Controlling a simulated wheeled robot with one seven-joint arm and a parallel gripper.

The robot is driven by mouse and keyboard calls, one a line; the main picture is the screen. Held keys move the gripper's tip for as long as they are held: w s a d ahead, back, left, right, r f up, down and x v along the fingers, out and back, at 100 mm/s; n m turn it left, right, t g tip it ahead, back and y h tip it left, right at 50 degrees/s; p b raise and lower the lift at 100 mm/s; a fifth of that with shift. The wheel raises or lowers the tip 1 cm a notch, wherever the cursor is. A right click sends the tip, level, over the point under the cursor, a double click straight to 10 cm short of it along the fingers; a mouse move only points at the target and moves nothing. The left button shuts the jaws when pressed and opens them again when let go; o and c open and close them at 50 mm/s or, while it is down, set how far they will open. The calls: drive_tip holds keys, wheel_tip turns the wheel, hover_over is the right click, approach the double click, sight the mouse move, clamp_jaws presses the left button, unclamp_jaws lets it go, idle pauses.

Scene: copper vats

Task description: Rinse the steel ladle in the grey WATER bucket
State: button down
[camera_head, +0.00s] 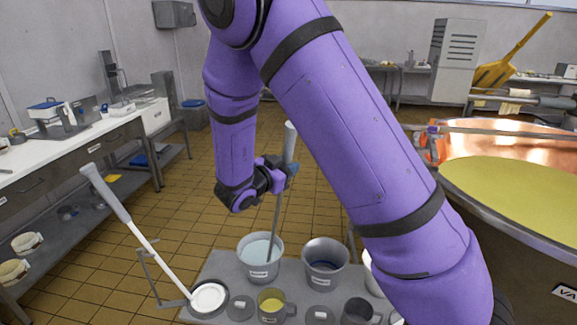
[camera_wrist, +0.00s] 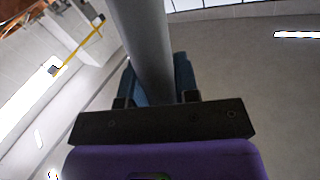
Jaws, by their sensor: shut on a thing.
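My gripper (camera_head: 289,169) is shut on the grey handle of the steel ladle (camera_head: 276,220), with the handle nearly upright. In the wrist view the handle (camera_wrist: 143,35) runs up between the two blue-grey fingers of my gripper (camera_wrist: 156,82). The ladle's lower end goes down into a pale grey bucket (camera_head: 246,270) that holds light, clear liquid; its bowl is hidden there. The label on this bucket is too small to read surely. A second grey bucket (camera_head: 325,250) stands just to its right, with a darker inside.
A jug of yellow liquid (camera_head: 271,305) and a dark mug (camera_head: 357,312) stand in front of the buckets. A copper vat (camera_head: 510,145) fills the right side. Tiled floor lies open behind.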

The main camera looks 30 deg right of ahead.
drive_tip(key=shift+r, duration=0.15)
wheel_tip(320, 180, up, 15)
drive_tip(key=shift+r, duration=0.2)
idle(0.4)
drive_tip(key=shift+w, duration=0.1)
idle(1.0)
